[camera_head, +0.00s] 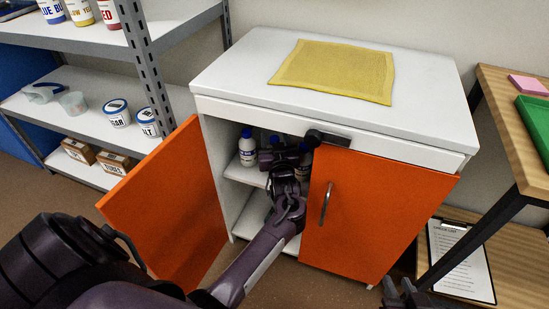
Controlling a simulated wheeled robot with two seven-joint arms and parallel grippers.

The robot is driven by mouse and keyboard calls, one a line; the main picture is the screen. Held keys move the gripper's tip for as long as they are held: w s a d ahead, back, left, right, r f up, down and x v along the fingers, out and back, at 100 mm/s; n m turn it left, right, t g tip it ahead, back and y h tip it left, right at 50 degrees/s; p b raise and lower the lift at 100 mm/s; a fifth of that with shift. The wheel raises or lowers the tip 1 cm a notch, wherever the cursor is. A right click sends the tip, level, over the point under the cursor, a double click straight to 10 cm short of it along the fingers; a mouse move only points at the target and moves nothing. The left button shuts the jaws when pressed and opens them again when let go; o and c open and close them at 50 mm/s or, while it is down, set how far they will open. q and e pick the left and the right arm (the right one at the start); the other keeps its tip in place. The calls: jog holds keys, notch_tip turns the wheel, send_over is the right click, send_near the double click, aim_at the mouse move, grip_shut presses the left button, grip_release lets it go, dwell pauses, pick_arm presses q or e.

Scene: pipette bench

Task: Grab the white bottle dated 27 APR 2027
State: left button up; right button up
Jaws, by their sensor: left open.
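A white bottle (247,152) with a blue cap stands upright on the upper shelf inside the cabinet, at the left of the opening. Parts of other bottles show behind and beside my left gripper, mostly hidden by it. Label dates are too small to read, so I cannot tell which bottle is dated 27 APR 2027. My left gripper (283,156) is open in the cabinet opening, to the right of the visible bottle; its fingertips are hard to make out. My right gripper (408,296) shows only partly at the bottom edge, away from the cabinet.
The left orange door (172,215) is swung open; the right orange door (372,215) stands beside my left forearm. A yellow cloth (335,70) lies on the cabinet top. A grey shelf rack (95,45) is left, a wooden table (515,110) right.

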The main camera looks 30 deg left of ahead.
pick_arm(q)
jog(key=shift+w+a, duration=0.2)
grip_shut()
dwell(0.3)
